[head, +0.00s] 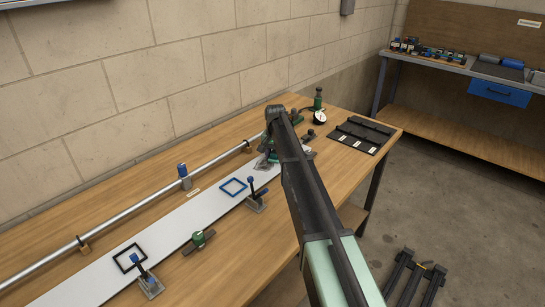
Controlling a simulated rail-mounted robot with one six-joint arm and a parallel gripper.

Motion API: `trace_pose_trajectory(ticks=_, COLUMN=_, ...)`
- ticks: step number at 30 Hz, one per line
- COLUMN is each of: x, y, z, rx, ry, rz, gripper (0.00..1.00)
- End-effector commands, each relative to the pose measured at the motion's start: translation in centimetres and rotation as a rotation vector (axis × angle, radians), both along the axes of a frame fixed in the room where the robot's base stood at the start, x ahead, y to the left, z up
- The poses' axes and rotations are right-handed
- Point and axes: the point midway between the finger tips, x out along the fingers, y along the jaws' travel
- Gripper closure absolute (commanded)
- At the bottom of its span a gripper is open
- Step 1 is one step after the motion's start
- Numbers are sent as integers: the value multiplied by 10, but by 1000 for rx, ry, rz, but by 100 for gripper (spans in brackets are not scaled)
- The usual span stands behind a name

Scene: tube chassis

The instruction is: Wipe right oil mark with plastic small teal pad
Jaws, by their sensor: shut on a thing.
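My gripper (268,157) is at the far right end of the long white plate (190,217), low over or at its surface; my own arm partly covers it. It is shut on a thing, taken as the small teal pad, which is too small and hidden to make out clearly. I cannot tell whether the pad touches the plate. A blue square outline (233,187) lies on the plate left of my gripper, and a black square outline (129,258) farther left. No oil mark can be made out clearly.
A metal tube (130,216) runs behind the plate. A black slotted tray (357,134) lies at the table's right end, near a green-topped gauge (319,107).

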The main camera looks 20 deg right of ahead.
Motion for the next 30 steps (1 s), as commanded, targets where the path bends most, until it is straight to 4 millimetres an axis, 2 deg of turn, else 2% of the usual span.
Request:
trace_pose_trajectory(ticks=7, x=-3, y=4, z=-3, rx=1, ry=1, rz=1, gripper=80)
trace_pose_trajectory(ticks=15, x=-20, y=28, z=-1, rx=1, ry=1, rz=1, gripper=80)
trace_pose_trajectory(ticks=23, x=-22, y=33, z=-1, rx=1, ry=1, rz=1, gripper=80)
trace_pose_trajectory(ticks=30, x=-37, y=55, z=-3, rx=1, ry=1, rz=1, gripper=80)
